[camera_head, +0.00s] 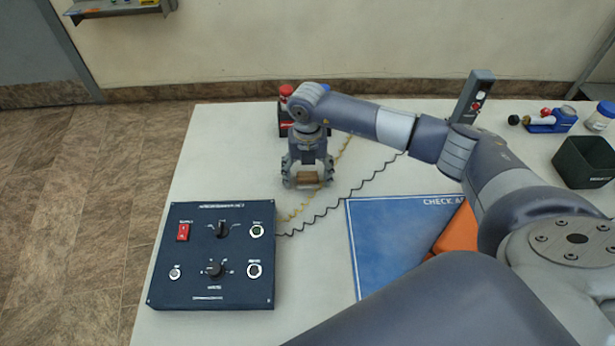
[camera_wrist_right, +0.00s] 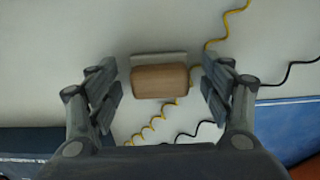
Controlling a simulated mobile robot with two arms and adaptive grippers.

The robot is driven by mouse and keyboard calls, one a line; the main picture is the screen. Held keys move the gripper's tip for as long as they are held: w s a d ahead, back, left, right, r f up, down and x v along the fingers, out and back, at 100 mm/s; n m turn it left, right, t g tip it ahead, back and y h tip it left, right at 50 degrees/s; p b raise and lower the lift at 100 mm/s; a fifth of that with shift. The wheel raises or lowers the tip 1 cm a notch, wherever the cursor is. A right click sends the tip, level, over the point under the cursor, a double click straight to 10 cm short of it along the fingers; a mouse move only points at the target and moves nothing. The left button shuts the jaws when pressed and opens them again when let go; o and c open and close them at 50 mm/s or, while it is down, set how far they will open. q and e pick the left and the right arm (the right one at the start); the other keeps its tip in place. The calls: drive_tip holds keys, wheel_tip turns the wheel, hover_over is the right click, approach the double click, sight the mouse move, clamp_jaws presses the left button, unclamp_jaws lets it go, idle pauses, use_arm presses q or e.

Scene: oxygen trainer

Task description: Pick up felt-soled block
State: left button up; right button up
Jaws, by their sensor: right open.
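The felt-soled block (camera_wrist_right: 160,81) has a brown wooden body and a pale strip along its far edge in the right wrist view. It lies on the white table between the two spread fingers of my right gripper (camera_wrist_right: 160,88), with a gap on each side. In the head view my right gripper (camera_head: 307,180) points down over the table behind the dark control box, and a bit of the block (camera_head: 307,178) shows between its fingers. My right gripper is open and empty. My left gripper is not in view.
The dark control box (camera_head: 187,253) with knobs and a red switch stands at the table's front left. A blue mat (camera_head: 385,250) with an orange item (camera_head: 459,232) lies right of it. Yellow (camera_head: 297,211) and black (camera_head: 330,205) coiled cords run beside the gripper. A dark bin (camera_head: 585,162) stands far right.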

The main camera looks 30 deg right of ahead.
sight(309, 175)
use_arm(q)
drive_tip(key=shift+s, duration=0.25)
use_arm(e)
drive_tip(key=shift+c, duration=0.5)
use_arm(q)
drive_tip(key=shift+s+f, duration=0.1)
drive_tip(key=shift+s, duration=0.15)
use_arm(e)
drive_tip(key=c, duration=1)
drive_tip(key=shift+c, duration=0.2)
drive_tip(key=shift+r, duration=0.1)
